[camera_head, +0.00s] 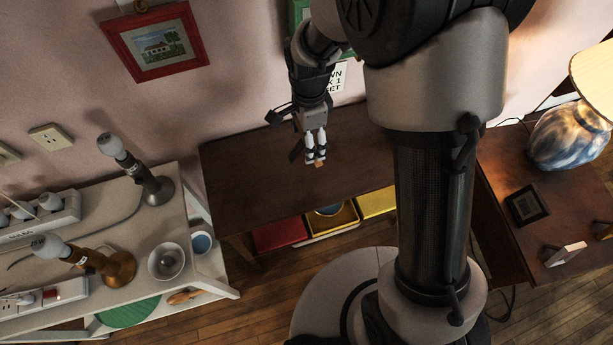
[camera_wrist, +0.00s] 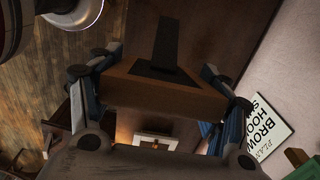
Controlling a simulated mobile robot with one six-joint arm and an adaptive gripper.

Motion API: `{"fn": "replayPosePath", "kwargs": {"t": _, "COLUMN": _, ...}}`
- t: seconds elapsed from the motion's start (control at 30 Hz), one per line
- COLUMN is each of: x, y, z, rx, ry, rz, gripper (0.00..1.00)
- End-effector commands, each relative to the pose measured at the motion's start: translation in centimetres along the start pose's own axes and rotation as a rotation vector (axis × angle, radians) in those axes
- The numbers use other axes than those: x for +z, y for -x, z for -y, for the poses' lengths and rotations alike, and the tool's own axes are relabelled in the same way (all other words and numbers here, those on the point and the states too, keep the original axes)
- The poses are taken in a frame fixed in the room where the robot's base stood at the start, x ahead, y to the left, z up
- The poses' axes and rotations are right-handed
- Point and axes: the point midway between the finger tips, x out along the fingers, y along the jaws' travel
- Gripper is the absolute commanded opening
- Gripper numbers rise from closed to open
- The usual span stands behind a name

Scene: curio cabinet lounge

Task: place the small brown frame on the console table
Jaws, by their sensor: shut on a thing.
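My gripper (camera_head: 316,155) is shut on the small brown frame (camera_head: 319,164), which is mostly hidden by the fingers in the head view. In the wrist view the brown frame (camera_wrist: 165,97) spans between the two fingers of my gripper (camera_wrist: 162,95), with a dark stand leg on its back. The brown wooden table against the wall, apparently the console table (camera_head: 240,165), lies below my gripper. Its top looks bare. The frame appears to be above it; I cannot tell the gap.
Red (camera_head: 279,235) and yellow (camera_head: 377,202) bins sit under the table. A white shelf unit (camera_head: 205,272) with lamps and a bowl (camera_head: 166,261) stands left. A side table (camera_head: 480,185) at right holds a lamp (camera_head: 568,135) and a dark frame (camera_head: 527,204). A red picture (camera_head: 155,43) hangs above.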

Motion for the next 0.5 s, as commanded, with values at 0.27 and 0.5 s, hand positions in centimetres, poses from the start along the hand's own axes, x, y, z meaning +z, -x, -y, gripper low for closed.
{"fn": "replayPosePath", "kwargs": {"t": 0.27, "x": 0.0, "y": -8.2, "z": -0.1, "rx": 0.005, "ry": 0.001, "rz": 0.0, "gripper": 0.42}}
{"fn": "replayPosePath", "kwargs": {"t": 0.5, "x": -0.1, "y": -12.2, "z": 0.0, "rx": 0.0, "ry": 0.002, "rz": 0.0, "gripper": 0.42}}
